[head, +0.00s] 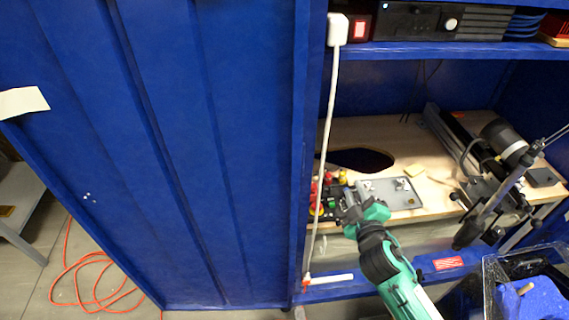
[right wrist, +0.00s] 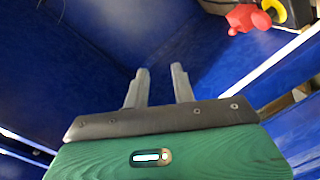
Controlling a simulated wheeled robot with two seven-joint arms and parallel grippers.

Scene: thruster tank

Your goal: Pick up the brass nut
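I cannot make out the brass nut for certain. A tiny brownish spot (head: 411,200) on the grey plate (head: 394,204) in the head view may be it, but it is too small to tell. My right gripper (head: 349,205) is at the front left of the wooden bench, beside the plate's left edge. In the right wrist view its two fingers (right wrist: 160,70) stand apart with nothing between them, against blue panels. My left gripper is not in view.
Red, black and yellow controls (head: 328,190) sit just left of my right gripper. A white cable (head: 327,130) hangs before the bench (head: 350,131), which has a dark oval hole. A black instrument (head: 492,160) stands at the right. A blue door (head: 215,130) fills the left.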

